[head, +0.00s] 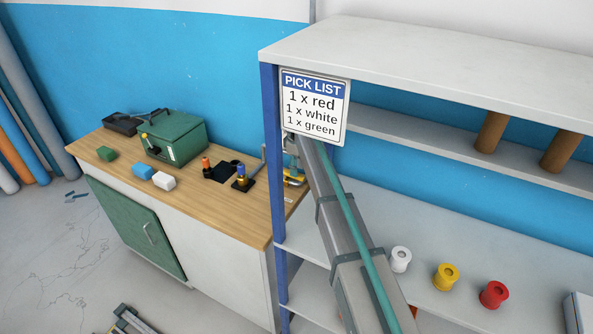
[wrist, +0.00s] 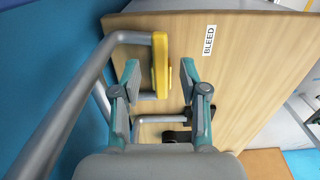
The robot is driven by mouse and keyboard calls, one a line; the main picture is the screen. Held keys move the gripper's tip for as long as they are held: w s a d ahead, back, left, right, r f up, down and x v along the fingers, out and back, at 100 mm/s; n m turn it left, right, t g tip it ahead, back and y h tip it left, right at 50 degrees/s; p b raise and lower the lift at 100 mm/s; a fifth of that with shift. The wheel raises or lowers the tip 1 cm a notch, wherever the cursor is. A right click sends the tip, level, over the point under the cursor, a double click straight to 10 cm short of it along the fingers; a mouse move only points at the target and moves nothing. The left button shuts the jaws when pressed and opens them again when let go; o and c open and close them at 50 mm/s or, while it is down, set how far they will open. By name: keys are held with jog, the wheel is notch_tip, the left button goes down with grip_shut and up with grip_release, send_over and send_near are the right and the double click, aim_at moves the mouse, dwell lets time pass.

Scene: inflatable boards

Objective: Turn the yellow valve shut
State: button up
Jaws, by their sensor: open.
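The yellow valve (wrist: 160,62) shows in the wrist view as an upright yellow bar on bent grey pipework, above the wooden bench top. My gripper (wrist: 161,78) is open, with its teal fingers either side of the bar's lower part in the picture. In the head view a bit of yellow (head: 296,181) shows at the bench's right end, beside the shelf post. The gripper there is mostly hidden behind the pick list sign and post.
A label reading BLEED (wrist: 209,40) lies on the bench right of the valve. Grey pipe (wrist: 75,95) runs close along the left. The bench (head: 255,225) holds a green box (head: 173,137) and small blocks. The shelf's blue post (head: 272,160) stands close to my arm.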

jog(key=shift+f, duration=1.35)
grip_shut()
